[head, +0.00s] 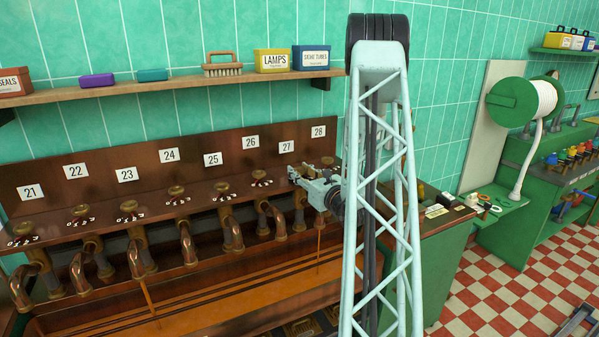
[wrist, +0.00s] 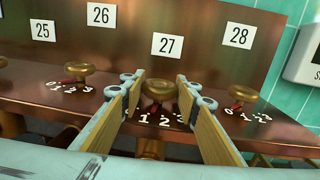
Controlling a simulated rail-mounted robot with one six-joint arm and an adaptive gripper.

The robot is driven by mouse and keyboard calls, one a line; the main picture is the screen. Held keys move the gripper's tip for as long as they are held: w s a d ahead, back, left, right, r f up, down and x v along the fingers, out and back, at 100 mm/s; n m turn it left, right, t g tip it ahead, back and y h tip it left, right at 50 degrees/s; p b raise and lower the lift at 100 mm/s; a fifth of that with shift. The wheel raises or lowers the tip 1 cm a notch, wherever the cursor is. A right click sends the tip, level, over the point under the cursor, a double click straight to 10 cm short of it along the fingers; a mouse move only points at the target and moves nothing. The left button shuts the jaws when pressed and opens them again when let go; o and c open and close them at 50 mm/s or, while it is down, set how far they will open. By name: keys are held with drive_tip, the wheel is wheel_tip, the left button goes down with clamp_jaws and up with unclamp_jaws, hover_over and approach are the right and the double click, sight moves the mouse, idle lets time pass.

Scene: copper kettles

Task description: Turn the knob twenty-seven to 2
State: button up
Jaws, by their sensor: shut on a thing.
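Knob twenty-seven (wrist: 158,91) is a round brass knob on the copper ledge, below the white plate marked 27 (wrist: 167,46). My gripper (wrist: 159,84) has one finger on each side of the knob and is shut on it. Printed digits 1, 2 and 3 show in front of the knob in the wrist view; a 0 is not visible there. In the head view my gripper (head: 300,177) is at the ledge under plate 27 (head: 286,146), and the knob itself is hidden.
Knob 28 (wrist: 243,91) stands close on the right and knob 26 (wrist: 82,69) on the left, each with a red pointer and digits. Bent copper spouts (head: 232,233) hang below the ledge. A wooden shelf (head: 150,88) with tins and a brush runs above.

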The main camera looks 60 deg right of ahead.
drive_tip(key=shift+d+r+n+t+y, duration=0.1)
drive_tip(key=shift+n+t+y, duration=0.3)
drive_tip(key=shift+n+y, duration=0.75)
drive_tip(key=shift+r+n+t+y, duration=0.1)
drive_tip(key=shift+n+t+y, duration=0.5)
drive_tip(key=shift+y, duration=0.85)
drive_tip(key=shift+f+n+y, duration=0.1)
drive_tip(key=shift+n+y, duration=0.45)
drive_tip(key=shift+y, duration=0.25)
drive_tip(key=o, duration=0.9)
drive_tip(key=shift+f, duration=0.1)
drive_tip(key=shift+s, duration=0.15)
drive_tip(key=shift+s+a, duration=0.15)
drive_tip(key=shift+s, duration=1.8)
drive_tip(key=shift+s+a, duration=0.15)
drive_tip(key=shift+s, duration=1.75)
drive_tip(key=shift+s+a, duration=0.15)
drive_tip(key=shift+s, duration=1.8)
